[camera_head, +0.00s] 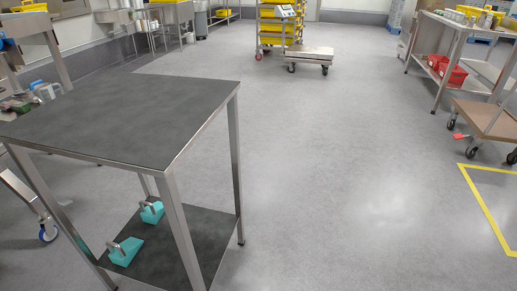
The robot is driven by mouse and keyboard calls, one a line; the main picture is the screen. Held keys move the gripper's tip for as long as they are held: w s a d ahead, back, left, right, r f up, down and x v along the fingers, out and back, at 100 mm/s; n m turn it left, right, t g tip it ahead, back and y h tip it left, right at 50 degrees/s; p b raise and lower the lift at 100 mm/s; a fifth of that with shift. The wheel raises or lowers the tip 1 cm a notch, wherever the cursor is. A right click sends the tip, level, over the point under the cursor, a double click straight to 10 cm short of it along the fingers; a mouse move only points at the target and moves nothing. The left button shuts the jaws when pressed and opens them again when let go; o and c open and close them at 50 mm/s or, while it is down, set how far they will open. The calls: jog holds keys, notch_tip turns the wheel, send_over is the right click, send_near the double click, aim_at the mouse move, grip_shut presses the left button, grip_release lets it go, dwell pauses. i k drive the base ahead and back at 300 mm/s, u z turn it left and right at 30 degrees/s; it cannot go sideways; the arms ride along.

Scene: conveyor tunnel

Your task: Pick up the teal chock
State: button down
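Two teal wedge-shaped chocks, each with a metal handle, lie on the lower shelf (205,222) of a dark-topped metal table at the left. One chock (126,252) is nearer the front of the shelf, beside a table leg. The other chock (152,213) is a little behind it and to the right. Both show below the tabletop (130,115), between the table's legs. My gripper is not in view.
The table's legs and top frame the shelf. Open grey floor (310,150) lies right of the table. A flat cart (311,58) and a yellow-crate rack (279,25) stand at the back. A wheeled trolley (488,119) stands at the right near yellow floor tape (480,197).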

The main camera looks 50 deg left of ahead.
aim_at(122, 254)
jog(key=u, duration=3.65)
jog(key=i, duration=1.05)
jog(key=u, duration=0.5)
